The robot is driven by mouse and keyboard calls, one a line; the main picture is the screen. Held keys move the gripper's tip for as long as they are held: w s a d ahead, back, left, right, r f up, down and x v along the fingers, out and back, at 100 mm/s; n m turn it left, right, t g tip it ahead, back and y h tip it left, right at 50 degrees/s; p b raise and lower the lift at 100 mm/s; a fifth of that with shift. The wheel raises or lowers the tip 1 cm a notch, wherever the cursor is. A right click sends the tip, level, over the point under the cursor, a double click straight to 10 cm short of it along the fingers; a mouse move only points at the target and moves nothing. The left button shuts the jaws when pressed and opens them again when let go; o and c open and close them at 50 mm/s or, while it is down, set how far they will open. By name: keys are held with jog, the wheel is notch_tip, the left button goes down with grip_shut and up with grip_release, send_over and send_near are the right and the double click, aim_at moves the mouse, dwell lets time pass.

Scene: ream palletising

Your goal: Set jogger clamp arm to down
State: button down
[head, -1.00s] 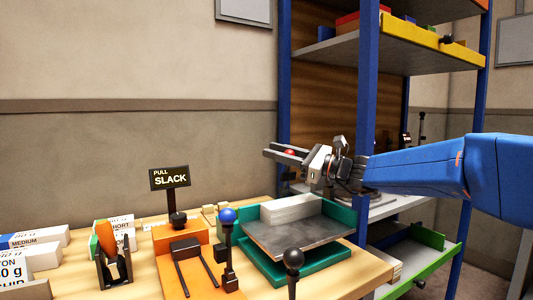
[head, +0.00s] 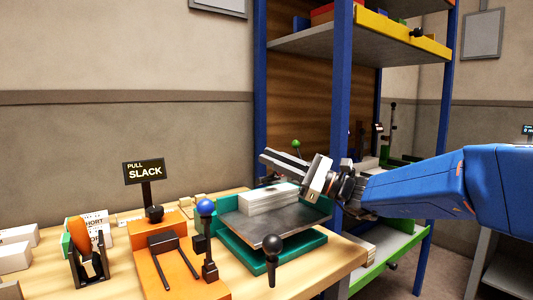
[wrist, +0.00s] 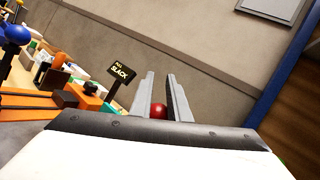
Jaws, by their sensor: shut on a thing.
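The jogger appears to be the teal-framed tray (head: 313,238) with a grey sloped plate (head: 290,226) on the table. A white paper stack (head: 268,199) lies on it. My gripper (head: 264,157) is above the stack, pointing left. In the wrist view my gripper (wrist: 159,75) has its fingers around a red ball (wrist: 158,111), low between them. Any arm carrying the ball is hidden, so I cannot tell the clamp arm's angle. A black-knobbed lever (head: 271,243) stands at the tray's front.
Left of the tray are a blue-knobbed lever (head: 205,206), an orange fixture (head: 172,262) and a "PULL SLACK" sign (head: 144,171). Blue rack posts (head: 341,100) stand close behind my arm. A green-knobbed rod (head: 296,145) rises behind the gripper.

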jog(key=c, duration=1.4)
grip_release()
jog(key=shift+f, duration=0.15)
jog(key=shift+c, duration=0.2)
jog(key=v, duration=1.7)
jog(key=shift+d, duration=0.2)
jog(key=shift+c, duration=0.2)
